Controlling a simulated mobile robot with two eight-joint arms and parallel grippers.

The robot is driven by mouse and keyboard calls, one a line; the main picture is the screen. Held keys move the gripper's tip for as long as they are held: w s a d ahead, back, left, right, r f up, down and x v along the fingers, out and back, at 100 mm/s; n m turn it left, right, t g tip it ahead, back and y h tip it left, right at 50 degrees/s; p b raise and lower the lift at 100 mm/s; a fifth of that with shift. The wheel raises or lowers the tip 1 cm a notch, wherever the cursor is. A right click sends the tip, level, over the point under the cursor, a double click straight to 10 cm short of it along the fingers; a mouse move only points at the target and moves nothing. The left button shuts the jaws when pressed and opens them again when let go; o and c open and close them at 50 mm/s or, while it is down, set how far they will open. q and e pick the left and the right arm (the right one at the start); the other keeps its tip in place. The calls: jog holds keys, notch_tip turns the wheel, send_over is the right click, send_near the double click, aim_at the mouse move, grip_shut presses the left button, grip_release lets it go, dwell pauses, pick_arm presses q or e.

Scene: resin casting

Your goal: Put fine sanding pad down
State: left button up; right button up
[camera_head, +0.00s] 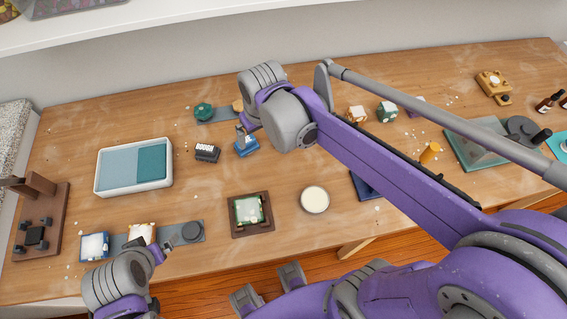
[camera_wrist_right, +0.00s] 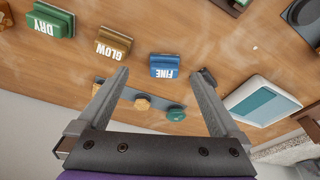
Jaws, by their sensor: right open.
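The fine sanding pad is a blue block with a lighter top, resting on the wooden table (camera_head: 75,199) in the head view (camera_head: 247,147). In the right wrist view the blue pad (camera_wrist_right: 164,67) shows its white FINE label, upside down. My right gripper (camera_head: 243,133) is open. In the wrist view its fingers stand apart on either side of the pad with gaps between, touching neither side. My left gripper (camera_head: 163,248) is at the lower left, by a grey strip; its opening is too small to judge.
A black ROUGH pad (camera_head: 207,152) sits left of the blue one. GLOW (camera_wrist_right: 113,43) and DRY (camera_wrist_right: 52,20) blocks stand on its other side. A white-rimmed tray (camera_head: 98,181) is further left. A strip with green (camera_head: 203,110) and orange knobs lies behind. A round cream disc (camera_head: 314,199) lies in front.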

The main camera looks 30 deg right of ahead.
jog(key=s+d+f+t, duration=0.1)
jog(key=s+f, duration=0.1)
jog(key=s, duration=0.4)
jog(key=s+d+f+t, duration=0.1)
jog(key=s+f, duration=0.1)
jog(key=s, duration=0.5)
jog(key=shift+s+d+f+m+t, duration=0.25)
jog(key=shift+s+d+m+t, duration=0.05)
jog(key=shift+d+m+t, duration=0.1)
jog(key=shift+r, duration=0.15)
jog(key=shift+w+r+p, duration=0.2)
jog(key=shift+r+p, duration=0.2)
